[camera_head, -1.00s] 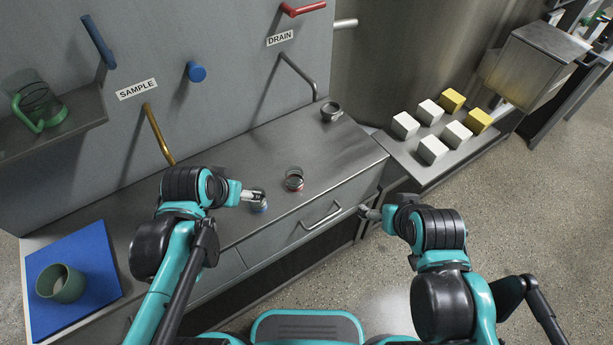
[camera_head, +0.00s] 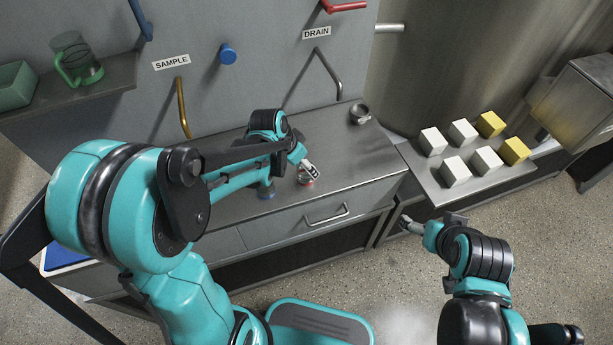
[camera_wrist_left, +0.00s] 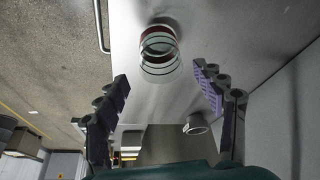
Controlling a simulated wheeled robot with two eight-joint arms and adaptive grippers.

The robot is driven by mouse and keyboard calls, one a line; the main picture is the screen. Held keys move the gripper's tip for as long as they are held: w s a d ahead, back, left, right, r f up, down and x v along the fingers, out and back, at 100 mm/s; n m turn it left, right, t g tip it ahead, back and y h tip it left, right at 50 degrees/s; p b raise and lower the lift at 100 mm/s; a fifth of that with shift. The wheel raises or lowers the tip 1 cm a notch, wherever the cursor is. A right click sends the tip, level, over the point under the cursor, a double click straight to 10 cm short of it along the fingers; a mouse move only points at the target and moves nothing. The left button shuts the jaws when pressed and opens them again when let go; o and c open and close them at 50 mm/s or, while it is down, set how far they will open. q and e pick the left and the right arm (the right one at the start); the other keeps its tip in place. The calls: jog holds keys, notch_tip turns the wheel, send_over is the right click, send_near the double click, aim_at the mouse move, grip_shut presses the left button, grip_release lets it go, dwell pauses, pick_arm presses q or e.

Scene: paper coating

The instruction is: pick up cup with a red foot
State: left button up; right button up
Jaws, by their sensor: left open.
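The cup with a red foot (camera_head: 304,179) stands on the steel counter, partly covered by my left gripper (camera_head: 311,168). In the left wrist view, the clear cup with its red band (camera_wrist_left: 159,45) lies ahead of the fingertips, roughly centred between them. My left gripper (camera_wrist_left: 161,76) is open there, with nothing between its fingers. A cup with a blue foot (camera_head: 265,191) stands to the left, partly hidden by my left arm. My right gripper (camera_head: 407,222) is beyond the counter's front right corner; its fingers are too small to judge.
A small metal cup (camera_head: 360,114) stands at the counter's back right; a metallic ring-shaped thing shows in the wrist view (camera_wrist_left: 195,124). White and yellow blocks (camera_head: 456,170) sit on the right side table (camera_head: 425,180). A brass pipe (camera_head: 182,108) and a grey pipe (camera_head: 328,75) hang over the counter.

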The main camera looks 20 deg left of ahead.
pick_arm(q)
jog(key=b+x, duration=0.1)
jog(key=x, duration=0.3)
jog(key=shift+a+b, duration=0.15)
jog(key=shift+b, duration=0.2)
jog(key=shift+r, duration=0.1)
jog(key=c, duration=1.3)
jog(key=shift+r, duration=0.1)
